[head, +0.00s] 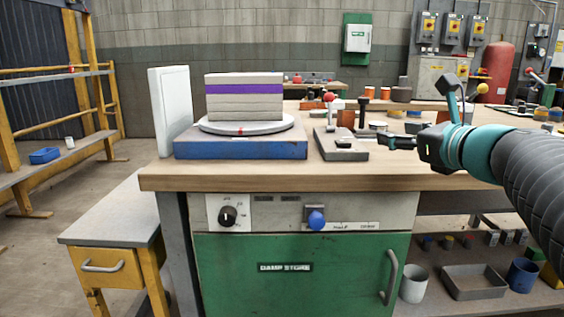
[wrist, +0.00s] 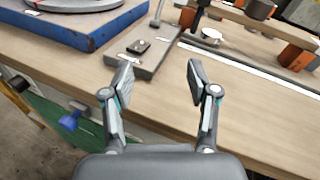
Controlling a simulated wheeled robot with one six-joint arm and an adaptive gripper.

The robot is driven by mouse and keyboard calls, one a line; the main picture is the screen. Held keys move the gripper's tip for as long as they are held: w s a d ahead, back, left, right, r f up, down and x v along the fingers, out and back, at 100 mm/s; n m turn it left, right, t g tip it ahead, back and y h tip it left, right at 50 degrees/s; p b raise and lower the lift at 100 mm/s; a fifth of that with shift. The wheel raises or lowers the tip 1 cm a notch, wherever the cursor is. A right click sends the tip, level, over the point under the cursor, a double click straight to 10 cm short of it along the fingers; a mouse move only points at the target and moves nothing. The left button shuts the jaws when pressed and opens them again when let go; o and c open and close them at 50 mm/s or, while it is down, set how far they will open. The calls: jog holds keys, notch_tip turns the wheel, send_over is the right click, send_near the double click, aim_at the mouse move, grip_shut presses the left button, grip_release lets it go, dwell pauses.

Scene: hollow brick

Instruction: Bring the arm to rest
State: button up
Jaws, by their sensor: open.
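My gripper (head: 385,142) is open and empty. In the head view it reaches in from the right, above the front part of the wooden workbench (head: 215,180). In the wrist view the two fingers of my gripper (wrist: 158,80) stand wide apart, with bare bench top between and below them. A grey base plate with a red-knobbed lever (head: 340,153) lies just left of and beyond the fingertips. It also shows in the wrist view as a grey plate (wrist: 145,62) near the left finger. I cannot tell the exact gap to it.
A blue turntable base (head: 240,148) carries a white disc (head: 245,127) and a stack of grey slabs with a purple layer (head: 243,96). A white panel (head: 171,108) stands left of it. Several small items crowd the bench's right. The bench front edge is clear.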

jog(key=s+a+f+n+g+h+p, duration=0.1)
jog(key=s+a+f+n+g+p, duration=0.3)
jog(key=s+f+n, duration=0.5)
jog(key=s+a+f+n+g+h+p, duration=0.15)
jog(key=s+a+f+n+g, duration=0.4)
jog(key=n, duration=0.55)
jog(key=s+d+f+n+h+p, duration=0.2)
jog(key=s+d+f+n+h, duration=0.1)
jog(key=s+f+n, duration=0.3)
jog(key=s+n, duration=0.2)
jog(key=n, duration=0.1)
jog(key=shift+s+d+n+g+p, duration=0.15)
jog(key=shift+n+g+p, duration=0.2)
jog(key=shift+n+p, duration=0.05)
